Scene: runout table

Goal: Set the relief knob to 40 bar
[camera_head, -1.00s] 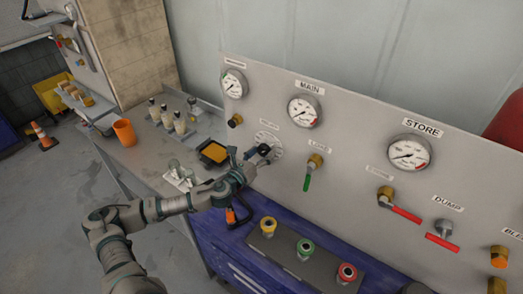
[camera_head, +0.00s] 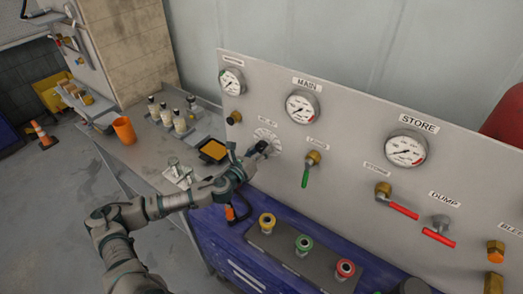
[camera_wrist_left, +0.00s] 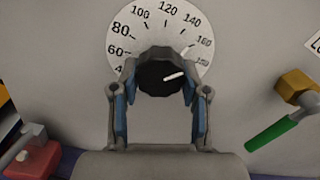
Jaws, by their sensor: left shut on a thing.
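The relief knob (camera_wrist_left: 160,72) is a black round knob in front of a white dial (camera_wrist_left: 150,30) with printed numbers. Its white mark points right and slightly up, toward the high-number side around 160 or beyond. The 40 end of the dial, at lower left, is partly hidden by a finger. My left gripper (camera_wrist_left: 160,88) is shut on the knob, one blue-padded finger on each side. In the head view my left gripper (camera_head: 260,150) is at the dial (camera_head: 269,137) on the grey panel. My right gripper is not in view.
A green-handled valve (camera_head: 306,177) sits right of the dial. The MAIN gauge (camera_head: 302,107) is above. Red-handled valves (camera_head: 403,211) are farther right. Several coloured fittings (camera_head: 304,244) stand below the panel. A bench with an orange cup (camera_head: 124,130) and bottles is at left.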

